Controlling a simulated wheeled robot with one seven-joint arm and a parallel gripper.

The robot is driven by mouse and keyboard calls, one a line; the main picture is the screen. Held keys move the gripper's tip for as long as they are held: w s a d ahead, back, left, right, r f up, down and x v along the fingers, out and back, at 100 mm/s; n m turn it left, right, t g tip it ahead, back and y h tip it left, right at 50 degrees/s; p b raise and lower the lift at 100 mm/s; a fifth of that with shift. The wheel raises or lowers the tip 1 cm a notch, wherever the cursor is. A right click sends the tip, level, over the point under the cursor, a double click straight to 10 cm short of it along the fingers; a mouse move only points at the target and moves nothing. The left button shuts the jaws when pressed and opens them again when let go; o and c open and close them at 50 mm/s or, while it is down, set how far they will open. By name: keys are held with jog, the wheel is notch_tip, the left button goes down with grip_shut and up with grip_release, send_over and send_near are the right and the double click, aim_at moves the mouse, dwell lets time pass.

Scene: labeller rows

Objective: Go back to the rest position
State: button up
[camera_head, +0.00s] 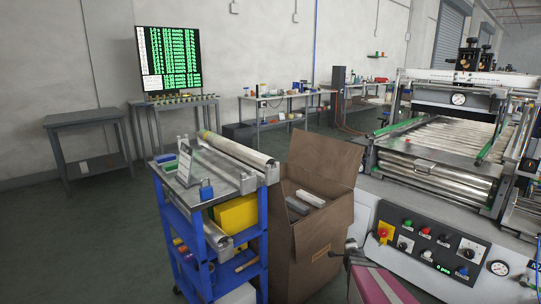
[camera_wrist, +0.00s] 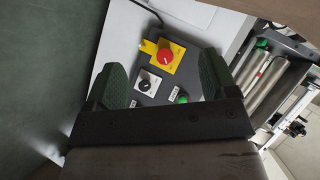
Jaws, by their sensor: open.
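My gripper (camera_wrist: 161,64) is open in the wrist view, with its two dark green fingers spread and nothing held between them. Beyond and between the fingers lies a control panel with a red stop button (camera_wrist: 166,56) on a yellow plate, a black selector knob (camera_wrist: 143,86) and a green button (camera_wrist: 182,98). The same panel (camera_head: 424,247) shows at the lower right in the head view, on the front of the roller machine (camera_head: 440,172). I cannot make out the gripper's fingers clearly in the head view.
A blue trolley (camera_head: 208,262) with rollers on top stands at the centre left, beside an open cardboard box (camera_head: 303,240). A grey table (camera_head: 85,118) and a bench under a screen (camera_head: 168,60) stand by the wall. Floor at left is clear.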

jog(key=s+a+r+n+g+y, duration=0.35)
jog(key=s+a+n, duration=0.25)
jog(key=a, duration=0.3)
jog(key=s+a+r+n+g+y, duration=0.2)
jog(key=s+a+r+n+g, duration=0.25)
jog(key=s+a+n, duration=0.35)
jog(key=s+a+r+n+g+h, duration=0.1)
jog(key=s+a+r+n+g, duration=0.2)
jog(key=s, duration=0.5)
jog(key=shift+a+r+g, duration=0.45)
jog(key=shift+r+g, duration=0.15)
jog(key=shift+g, duration=0.1)
